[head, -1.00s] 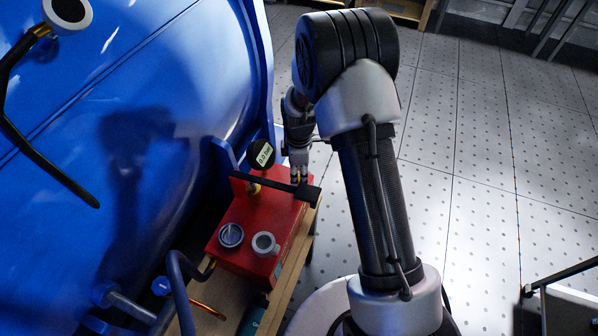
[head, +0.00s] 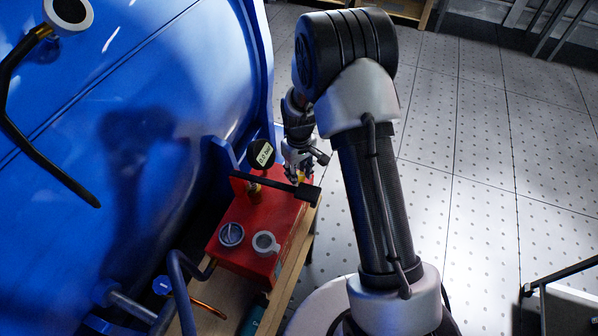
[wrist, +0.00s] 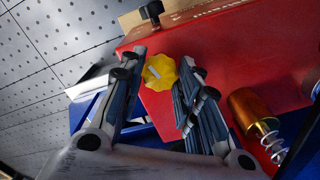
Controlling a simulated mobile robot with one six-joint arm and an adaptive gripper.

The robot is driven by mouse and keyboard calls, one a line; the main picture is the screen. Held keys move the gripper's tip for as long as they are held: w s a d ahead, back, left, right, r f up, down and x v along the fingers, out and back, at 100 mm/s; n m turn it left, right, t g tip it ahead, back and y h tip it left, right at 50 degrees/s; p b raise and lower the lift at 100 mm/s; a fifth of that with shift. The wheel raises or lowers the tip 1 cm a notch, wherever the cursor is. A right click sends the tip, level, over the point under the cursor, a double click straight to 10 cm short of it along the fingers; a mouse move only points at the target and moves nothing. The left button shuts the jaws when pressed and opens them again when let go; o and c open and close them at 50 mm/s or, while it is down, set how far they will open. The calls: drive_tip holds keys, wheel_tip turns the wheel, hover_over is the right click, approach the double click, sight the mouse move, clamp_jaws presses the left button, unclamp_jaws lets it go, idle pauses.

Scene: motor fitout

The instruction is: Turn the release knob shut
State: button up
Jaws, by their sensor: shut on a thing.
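The release knob is a yellow, lobed knob (wrist: 160,75) with a pale mark on its face, on the side of a red pump box (wrist: 225,42). In the wrist view it sits between the two fingers of my gripper (wrist: 166,66), which is shut on it. In the head view my gripper (head: 301,174) reaches down at the far end of the red box (head: 236,223). Only a small bit of the yellow knob (head: 302,178) shows there, partly hidden by the fingers and the black bar.
A black lever bar (head: 270,189) crosses above the box, close to my gripper. A round black gauge (head: 261,154) stands beside it. A big blue tank (head: 160,90) fills the left. A brass cylinder with a spring (wrist: 254,112) is near the right finger.

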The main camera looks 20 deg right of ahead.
drive_tip(key=m, duration=0.3)
drive_tip(key=shift+m, duration=0.3)
idle(0.3)
drive_tip(key=o, duration=1.1)
drive_tip(key=shift+c, duration=0.2)
drive_tip(key=shift+r, duration=0.1)
wheel_tip(320, 180, up, 12)
